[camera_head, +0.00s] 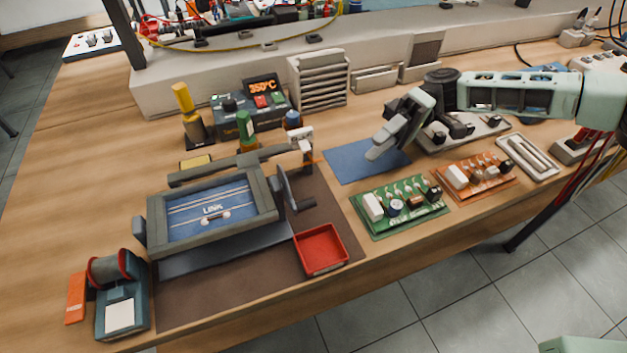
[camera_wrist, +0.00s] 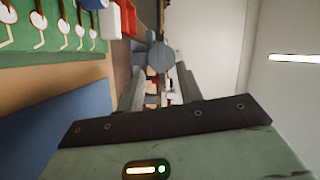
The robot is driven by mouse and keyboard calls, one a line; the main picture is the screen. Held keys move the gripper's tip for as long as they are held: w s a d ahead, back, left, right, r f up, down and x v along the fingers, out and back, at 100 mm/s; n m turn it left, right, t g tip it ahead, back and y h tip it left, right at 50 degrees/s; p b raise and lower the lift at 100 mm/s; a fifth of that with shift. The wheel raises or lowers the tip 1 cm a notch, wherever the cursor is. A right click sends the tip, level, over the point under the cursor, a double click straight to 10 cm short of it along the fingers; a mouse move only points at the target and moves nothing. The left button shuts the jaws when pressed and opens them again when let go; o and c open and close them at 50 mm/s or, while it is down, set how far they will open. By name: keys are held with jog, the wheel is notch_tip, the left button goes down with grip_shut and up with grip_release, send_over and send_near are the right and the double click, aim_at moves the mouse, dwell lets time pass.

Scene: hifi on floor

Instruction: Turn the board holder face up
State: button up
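The board holder (camera_head: 262,195) is a dark grey rectangular frame around a blue panel with white lines and lettering. It sits on the left of the bench in the head view, tilted above a dark grey base. A crank-like grey handle (camera_head: 284,188) stands at its right side. My gripper (camera_head: 377,146) hangs over the blue mat, right of the holder and apart from it. In the wrist view its two grey fingers (camera_wrist: 160,82) are spread with nothing held. A round blue-grey part (camera_wrist: 161,56), seemingly of the holder's handle, shows beyond the fingertips.
A red tray (camera_head: 320,250) lies at the holder's front right. A green circuit board (camera_head: 408,222) and an orange one (camera_head: 490,184) lie near the front edge. A soldering station (camera_head: 250,117) stands behind the holder. A solder spool stand (camera_head: 122,300) is at front left. The blue mat (camera_head: 350,162) is clear.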

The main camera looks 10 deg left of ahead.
aim_at(309, 200)
jog(key=p+x, duration=0.3)
jog(key=x, duration=1.4)
jog(key=shift+s+a, duration=0.15)
jog(key=shift+f, duration=0.1)
grip_shut()
